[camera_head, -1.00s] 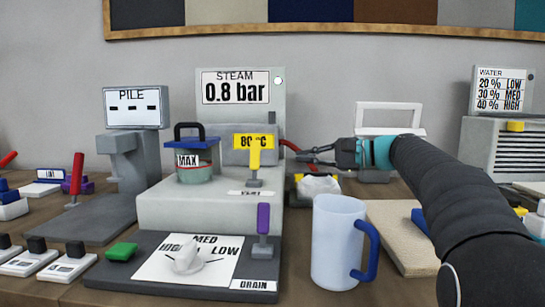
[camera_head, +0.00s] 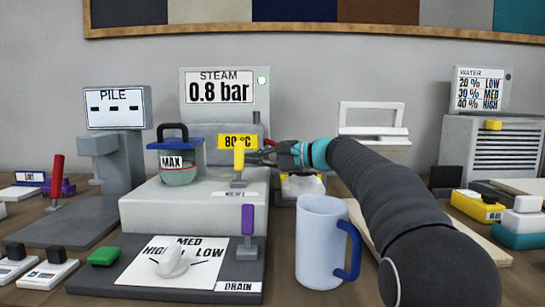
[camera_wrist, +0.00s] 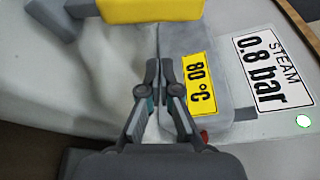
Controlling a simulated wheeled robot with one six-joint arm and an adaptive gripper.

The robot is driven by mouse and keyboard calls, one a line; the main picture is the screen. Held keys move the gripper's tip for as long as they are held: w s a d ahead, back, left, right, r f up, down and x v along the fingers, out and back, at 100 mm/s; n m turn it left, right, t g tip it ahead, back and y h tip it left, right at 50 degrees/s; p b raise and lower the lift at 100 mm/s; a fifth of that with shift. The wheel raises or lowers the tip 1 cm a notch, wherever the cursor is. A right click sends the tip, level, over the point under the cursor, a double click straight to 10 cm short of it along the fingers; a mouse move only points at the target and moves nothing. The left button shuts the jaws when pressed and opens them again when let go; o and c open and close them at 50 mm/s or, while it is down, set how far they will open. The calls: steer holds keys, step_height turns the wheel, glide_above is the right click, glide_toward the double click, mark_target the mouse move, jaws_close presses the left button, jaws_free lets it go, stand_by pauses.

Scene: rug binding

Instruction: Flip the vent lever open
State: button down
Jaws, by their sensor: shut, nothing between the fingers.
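The yellow lever (camera_head: 239,158) stands upright on the grey steam unit (camera_head: 145,212), above a small label too blurred to read for certain. Its yellow handle (camera_wrist: 150,8) also shows at the top of the wrist view. My gripper (camera_head: 252,157) is shut and empty just right of the lever's handle. In the head view its tips look very close to the handle, and I cannot tell whether they touch. In the wrist view my gripper (camera_wrist: 159,68) shows a gap between its tips and the yellow handle.
An 80 °C panel (camera_head: 238,141) is behind the lever. A blue-lidded jar (camera_head: 180,172) stands to its left. A purple lever (camera_head: 248,222) marked DRAIN, a dial (camera_head: 172,262) and a blue-handled mug (camera_head: 320,245) are in front. A 0.8 bar steam display (camera_head: 219,87) rises behind.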

mark_target(239, 156)
steer(key=shift+s+r, duration=0.25)
steer(key=shift+s, duration=0.35)
steer(key=shift+s+r, duration=0.25)
steer(key=shift+s, duration=0.35)
steer(key=shift+s+a+r, duration=0.1)
steer(key=shift+s+r, duration=0.1)
steer(key=shift+s, duration=0.5)
steer(key=shift+a+b, duration=0.1)
steer(key=shift+b, duration=0.25)
